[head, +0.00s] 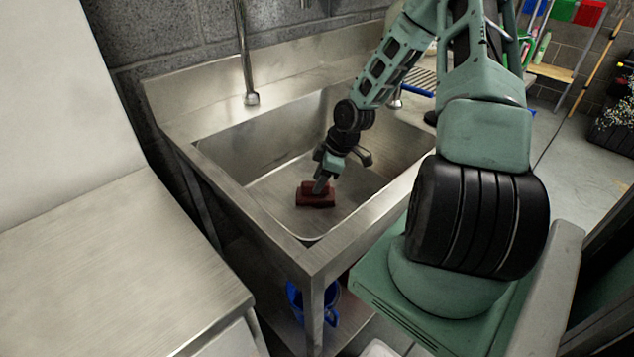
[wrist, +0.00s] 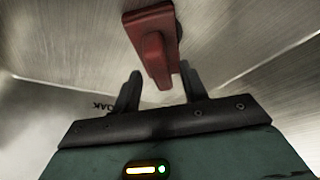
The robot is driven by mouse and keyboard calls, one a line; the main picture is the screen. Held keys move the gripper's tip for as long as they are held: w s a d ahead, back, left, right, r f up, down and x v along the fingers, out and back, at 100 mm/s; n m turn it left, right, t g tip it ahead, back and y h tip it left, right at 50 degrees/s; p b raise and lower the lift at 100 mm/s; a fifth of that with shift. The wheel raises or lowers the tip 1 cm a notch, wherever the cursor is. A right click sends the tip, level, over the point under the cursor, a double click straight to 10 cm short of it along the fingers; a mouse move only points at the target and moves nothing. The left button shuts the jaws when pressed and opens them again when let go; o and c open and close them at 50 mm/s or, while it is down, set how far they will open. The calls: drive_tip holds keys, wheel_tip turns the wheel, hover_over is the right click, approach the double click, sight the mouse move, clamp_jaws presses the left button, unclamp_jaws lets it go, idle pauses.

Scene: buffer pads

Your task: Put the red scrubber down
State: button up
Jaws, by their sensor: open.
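The red scrubber (head: 316,199) is inside the metal sink (head: 270,190), low in the basin near its front left part. My gripper (head: 322,186) reaches down into the sink right at the scrubber. In the wrist view the scrubber (wrist: 153,38) shows a wide block with a narrower handle pointing towards my gripper (wrist: 160,85). The two fingers are apart, one on each side of the handle's end, with visible gaps between. The scrubber's underside is hidden, so I cannot tell exactly how it rests on the basin floor.
The sink walls and rim surround my gripper closely. A faucet (head: 247,70) hangs over the back of the basin. A metal counter (head: 110,265) stands at the left. A blue bucket (head: 318,303) is under the sink. The basin floor around the scrubber looks clear.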

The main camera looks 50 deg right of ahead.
drive_tip(key=p+v, duration=0.2)
drive_tip(key=v, duration=0.8)
drive_tip(key=s+a+r+g+h, duration=0.15)
drive_tip(key=a+r, duration=0.25)
drive_tip(key=a, duration=0.8)
drive_tip(key=s+a+r+g+h, duration=0.1)
drive_tip(key=a+r+g, duration=0.15)
drive_tip(key=a, duration=0.85)
drive_tip(key=s+a+r, duration=0.4)
drive_tip(key=s+a, duration=0.3)
drive_tip(key=s+a+r, duration=0.4)
drive_tip(key=s+a, duration=0.4)
drive_tip(key=shift+s+a+r+m+t, duration=0.25)
drive_tip(key=shift+s+r+m+t, duration=0.05)
drive_tip(key=shift+m, duration=0.1)
